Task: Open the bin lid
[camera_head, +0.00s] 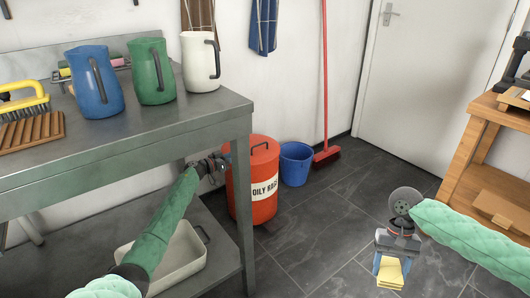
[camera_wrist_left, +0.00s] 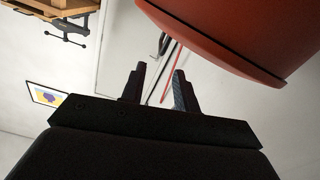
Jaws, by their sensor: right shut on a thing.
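The red bin (camera_head: 253,188) labelled "OILY RAGS" stands on the floor beyond the bench's right end. My left gripper (camera_head: 226,160) is at the bin's upper left side, close to the lid rim; contact cannot be told. In the left wrist view its fingers (camera_wrist_left: 158,90) are apart with nothing between them, and the red bin (camera_wrist_left: 235,35) fills the upper right. My right gripper (camera_head: 390,262) is shut on a yellow folded cloth or pad (camera_head: 390,273), held over the floor at the right.
The metal bench (camera_head: 150,150) bears blue, green and white jugs, and its leg stands just left of the bin. A tray (camera_head: 175,262) lies on its lower shelf. A blue bucket (camera_head: 296,165) and red broom (camera_head: 326,155) stand right of the bin. The middle floor is clear.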

